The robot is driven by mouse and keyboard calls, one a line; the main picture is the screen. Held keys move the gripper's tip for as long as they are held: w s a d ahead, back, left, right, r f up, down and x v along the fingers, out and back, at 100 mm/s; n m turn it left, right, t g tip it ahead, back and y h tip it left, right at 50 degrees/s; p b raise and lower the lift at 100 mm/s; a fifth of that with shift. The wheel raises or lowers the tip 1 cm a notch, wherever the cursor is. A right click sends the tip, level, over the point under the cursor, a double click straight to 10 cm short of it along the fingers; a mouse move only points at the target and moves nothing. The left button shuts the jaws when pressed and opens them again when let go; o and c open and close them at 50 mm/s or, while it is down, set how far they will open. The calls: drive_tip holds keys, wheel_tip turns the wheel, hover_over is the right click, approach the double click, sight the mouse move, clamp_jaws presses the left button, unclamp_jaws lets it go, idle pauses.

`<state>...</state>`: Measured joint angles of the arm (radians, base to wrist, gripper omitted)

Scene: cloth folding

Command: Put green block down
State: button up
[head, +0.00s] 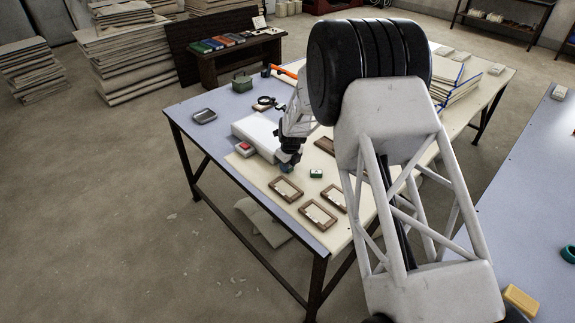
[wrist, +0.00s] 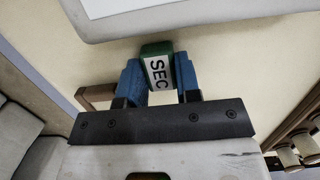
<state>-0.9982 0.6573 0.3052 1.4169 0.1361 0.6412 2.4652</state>
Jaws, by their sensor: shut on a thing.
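My gripper (wrist: 159,75) has blue fingers and is shut on a green block (wrist: 152,48) with a white label reading "SEC". In the head view my gripper (head: 288,167) is low over the cream mat, in front of the white box (head: 255,133). The held block cannot be made out there. A small green block with a white label (head: 316,173) lies on the mat to the right of my gripper. Brown wooden frames (head: 285,189) lie in front of it. I cannot tell whether the held block touches the mat.
A red block (head: 245,147) lies left of my gripper. More frames, such as one at the front (head: 318,214), lie close by. A grey tray (head: 204,116) and a green container (head: 242,83) stand further back. My arm hides part of the table's right side.

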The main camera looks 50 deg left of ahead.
sight(291, 168)
drive_tip(key=shift+f, duration=0.1)
idle(0.3)
drive_tip(key=o, duration=0.9)
wheel_tip(291, 168, up, 12)
drive_tip(key=d, duration=0.1)
drive_tip(key=shift+d, duration=0.35)
idle(0.9)
